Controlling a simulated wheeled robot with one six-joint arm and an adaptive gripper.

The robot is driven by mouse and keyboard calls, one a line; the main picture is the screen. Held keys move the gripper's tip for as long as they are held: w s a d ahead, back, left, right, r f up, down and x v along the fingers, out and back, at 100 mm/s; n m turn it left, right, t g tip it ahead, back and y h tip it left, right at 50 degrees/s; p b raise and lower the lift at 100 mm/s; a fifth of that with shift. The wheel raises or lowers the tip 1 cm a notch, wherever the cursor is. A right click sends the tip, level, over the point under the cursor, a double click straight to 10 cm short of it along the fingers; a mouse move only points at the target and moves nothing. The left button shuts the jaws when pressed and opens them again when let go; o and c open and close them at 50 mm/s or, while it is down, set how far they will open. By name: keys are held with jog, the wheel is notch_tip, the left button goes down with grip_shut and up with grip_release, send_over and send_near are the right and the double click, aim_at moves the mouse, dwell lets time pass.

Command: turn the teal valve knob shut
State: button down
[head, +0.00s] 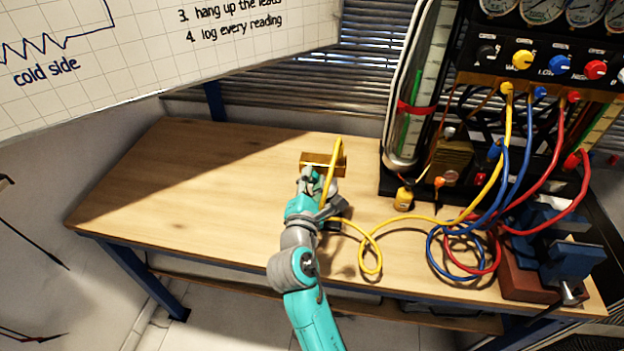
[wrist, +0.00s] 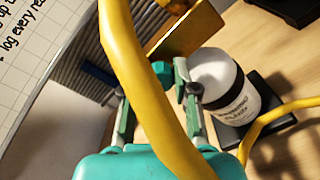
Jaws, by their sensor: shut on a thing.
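The teal valve knob (wrist: 162,72) shows in the wrist view as a small piece between my fingertips, in front of a brass block (wrist: 187,36). My gripper (wrist: 157,82) is shut on the knob. A thick yellow hose (wrist: 140,75) crosses close to the camera and hides the left fingertip and part of the knob. In the head view, my gripper (head: 308,181) is at the front of the brass block (head: 318,158) on the bench, and my wrist hides the knob there. How far the knob is turned cannot be told.
A white bottle (wrist: 225,82) on a black base stands close to the right finger. The yellow hose (head: 368,262) loops over the wooden bench (head: 190,185). A gauge panel (head: 560,80) with coloured leads and a blue vise (head: 580,258) stand right. The bench's left is clear.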

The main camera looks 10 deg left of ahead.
jog(key=shift+m, duration=0.3)
jog(key=m, duration=0.8)
jog(key=shift+f+m, duration=0.1)
jog(key=shift+m, duration=0.2)
jog(key=m, duration=0.8)
jog(key=shift+f, duration=0.1)
jog(key=shift+m, duration=0.4)
jog(key=c, duration=0.9)
grip_release()
